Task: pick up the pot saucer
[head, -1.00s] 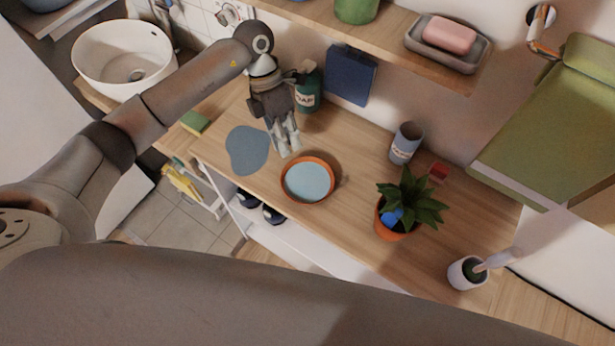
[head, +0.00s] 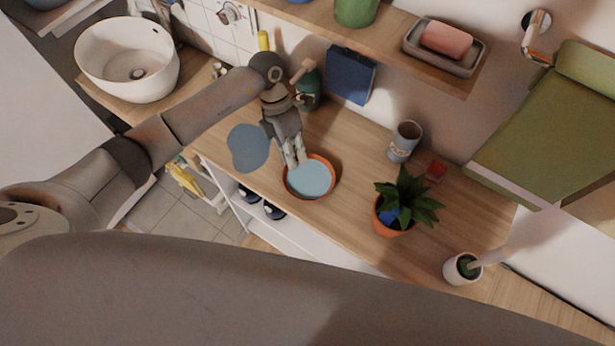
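The pot saucer (head: 322,190) is a round, shallow terracotta dish with a light blue inside. It lies flat on the wooden counter (head: 345,228). My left gripper (head: 296,163) points down at the saucer's upper-left rim. Its two fingertips overlap the rim in the head view and are close together. I cannot tell whether they touch the rim, straddle it or are shut on it. My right gripper is not in view.
A potted plant (head: 409,200) and a grey cup (head: 404,141) stand right of the saucer. A flat blue-grey patch (head: 247,149) lies to its left. A green bottle (head: 309,88) is behind my gripper. A shelf (head: 400,30) overhangs the back.

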